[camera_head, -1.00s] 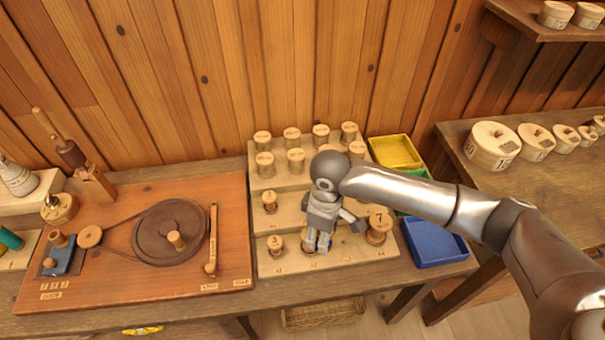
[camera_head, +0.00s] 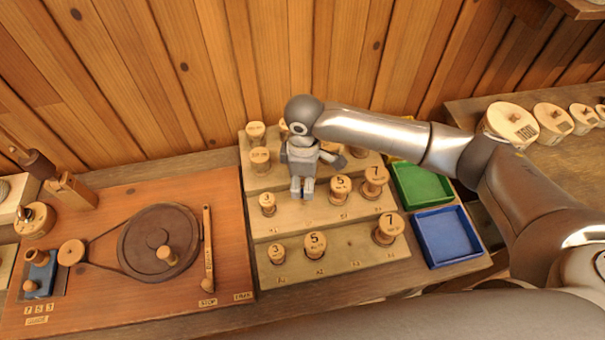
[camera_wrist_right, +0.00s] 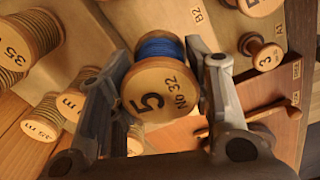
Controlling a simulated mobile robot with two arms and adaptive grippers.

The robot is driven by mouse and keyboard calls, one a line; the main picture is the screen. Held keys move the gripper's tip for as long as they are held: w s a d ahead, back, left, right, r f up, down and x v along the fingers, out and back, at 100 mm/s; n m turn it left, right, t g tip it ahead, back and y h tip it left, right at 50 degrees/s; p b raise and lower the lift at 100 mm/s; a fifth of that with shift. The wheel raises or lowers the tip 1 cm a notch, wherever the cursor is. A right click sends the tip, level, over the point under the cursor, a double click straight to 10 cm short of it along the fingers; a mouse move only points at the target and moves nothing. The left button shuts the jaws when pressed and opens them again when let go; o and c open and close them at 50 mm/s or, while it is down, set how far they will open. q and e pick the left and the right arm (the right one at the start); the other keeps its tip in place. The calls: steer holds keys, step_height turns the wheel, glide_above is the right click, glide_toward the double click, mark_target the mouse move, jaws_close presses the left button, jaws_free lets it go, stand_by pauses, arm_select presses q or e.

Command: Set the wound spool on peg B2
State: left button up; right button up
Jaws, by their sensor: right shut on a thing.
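The wound spool (camera_wrist_right: 155,88) has a wooden end marked 5 No 32 and blue thread (camera_wrist_right: 160,47). My right gripper (camera_head: 302,196) is shut on it, one finger on each side in the right wrist view. In the head view the gripper is over the middle step of the spool rack (camera_head: 340,262), between a small spool (camera_head: 267,203) and a spool marked 5 (camera_head: 340,188). The B2 label (camera_wrist_right: 198,15) shows beside the held spool in the wrist view. Peg B2 is hidden; I cannot tell if the spool touches it. My left gripper is out of view.
The front step holds spools marked 3 (camera_head: 277,253), 5 (camera_head: 315,244) and 7 (camera_head: 388,229), with a gap between 5 and 7. Several spools stand on the back step. Green (camera_head: 422,186) and blue (camera_head: 447,236) trays lie right; a wheel winder (camera_head: 160,242) stands left.

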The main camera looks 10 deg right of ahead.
step_height(320, 180, down, 2)
steer(key=b, duration=0.2)
steer(key=shift+s+f+b, duration=0.15)
steer(key=shift+f+b, duration=0.1)
steer(key=shift+b, duration=0.15)
steer(key=shift+f+b, duration=0.4)
steer(key=shift+b, duration=0.05)
steer(key=shift+f, duration=0.7)
steer(key=shift+f+p, duration=0.25)
steer(key=shift+p, duration=0.1)
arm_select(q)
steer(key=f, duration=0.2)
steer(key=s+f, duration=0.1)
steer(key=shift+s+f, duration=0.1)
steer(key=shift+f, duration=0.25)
arm_select(e)
steer(key=shift+f, duration=0.1)
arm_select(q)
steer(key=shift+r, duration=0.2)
arm_select(e)
steer(key=shift+p, duration=0.35)
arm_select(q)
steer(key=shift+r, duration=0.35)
